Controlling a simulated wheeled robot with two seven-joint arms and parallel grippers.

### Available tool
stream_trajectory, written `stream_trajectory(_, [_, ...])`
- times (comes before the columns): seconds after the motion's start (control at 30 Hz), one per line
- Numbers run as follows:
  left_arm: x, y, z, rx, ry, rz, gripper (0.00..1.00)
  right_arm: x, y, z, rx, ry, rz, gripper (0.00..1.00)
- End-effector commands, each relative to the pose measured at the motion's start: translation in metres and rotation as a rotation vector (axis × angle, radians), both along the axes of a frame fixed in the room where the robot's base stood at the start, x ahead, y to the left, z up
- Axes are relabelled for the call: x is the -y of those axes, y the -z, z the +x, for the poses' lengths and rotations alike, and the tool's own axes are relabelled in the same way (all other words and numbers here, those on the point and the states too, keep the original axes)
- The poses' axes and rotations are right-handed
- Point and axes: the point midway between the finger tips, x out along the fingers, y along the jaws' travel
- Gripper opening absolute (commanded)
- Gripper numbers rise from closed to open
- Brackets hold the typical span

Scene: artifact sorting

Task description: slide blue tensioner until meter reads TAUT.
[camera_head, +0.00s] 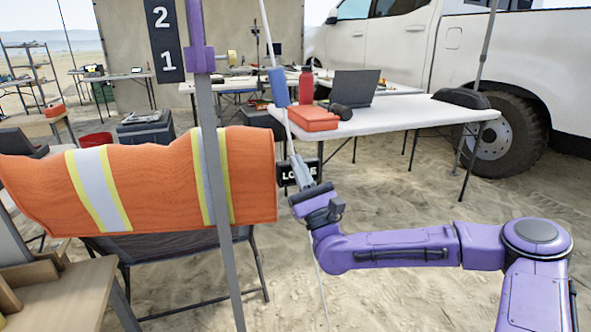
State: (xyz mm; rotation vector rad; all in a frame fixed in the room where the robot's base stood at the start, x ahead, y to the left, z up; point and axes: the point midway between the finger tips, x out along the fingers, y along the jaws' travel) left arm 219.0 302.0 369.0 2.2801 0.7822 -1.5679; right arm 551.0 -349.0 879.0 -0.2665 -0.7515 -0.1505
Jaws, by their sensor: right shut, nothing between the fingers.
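The blue tensioner (279,87) is a small blue block on a thin, pale guy line that runs slantwise from the top of the view to the sand. The dark meter (284,173) hangs beside the line, lower down; its white text is partly covered by my right gripper and appears to read LOOSE. My right gripper (296,160) is shut and empty. Its fingertips point up in front of the meter and close to the line, clearly below the blue tensioner. Whether the fingers touch the line cannot be told. My left gripper is not in view.
A grey pole (215,165) with a purple clamp (201,60) stands left of the line. An orange vest (150,185) drapes over a chair. A white table (400,113) behind holds a red bottle (306,86), an orange case (313,118) and a laptop (355,88). A white truck (400,35) stands behind.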

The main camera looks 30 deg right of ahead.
Motion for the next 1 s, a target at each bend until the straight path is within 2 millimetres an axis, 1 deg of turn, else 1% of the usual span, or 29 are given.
stream_trajectory(0.03, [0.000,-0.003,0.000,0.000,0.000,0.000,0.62,0.000,-0.010,0.008,0.001,0.000,-0.005,0.00])
stream_trajectory(0.33, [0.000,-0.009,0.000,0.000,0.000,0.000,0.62,0.002,-0.053,0.056,-0.002,0.001,-0.005,0.00])
stream_trajectory(0.43, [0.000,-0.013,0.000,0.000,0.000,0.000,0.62,-0.001,-0.072,0.054,-0.001,0.000,-0.001,0.00])
stream_trajectory(0.5, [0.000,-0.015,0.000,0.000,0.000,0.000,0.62,-0.003,-0.079,0.055,-0.003,0.000,-0.002,0.00])
stream_trajectory(0.6, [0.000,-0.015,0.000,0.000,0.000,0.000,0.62,-0.004,-0.086,0.055,-0.004,0.001,-0.001,0.00])
stream_trajectory(1.0, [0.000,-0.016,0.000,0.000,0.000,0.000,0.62,-0.005,-0.090,0.055,-0.005,0.001,-0.003,0.00])
